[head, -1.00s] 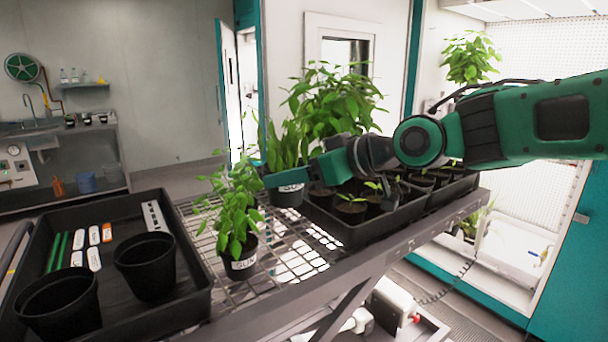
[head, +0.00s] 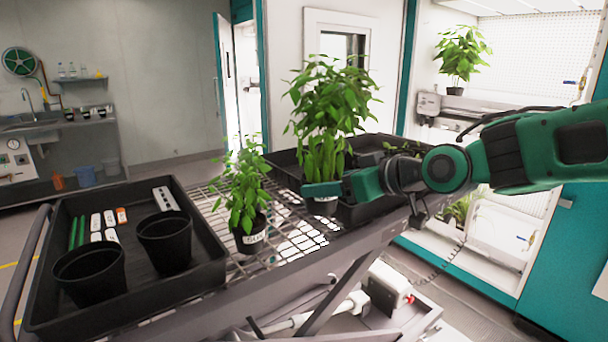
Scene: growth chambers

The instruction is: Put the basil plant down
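A plant with upright green leaves (head: 325,161), which I take for the basil, stands upright in a small dark pot with a white label (head: 325,207). My gripper (head: 322,189) reaches in from the right at the height of the pot's rim and appears shut on this pot. A green finger crosses in front of it, and the far finger is hidden. The pot is by the left side of the black seedling tray (head: 283,178). I cannot tell whether its base touches anything. Another labelled potted plant (head: 246,196) stands upright on the wire rack (head: 216,200), left of my gripper.
A black tray (head: 190,287) at the left holds two empty pots (head: 165,242), labels and green sticks. A tall bushy plant (head: 330,100) rises behind my gripper. Bare rack shows around the standing pot. Another plant (head: 461,55) stands in the lit chamber at right.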

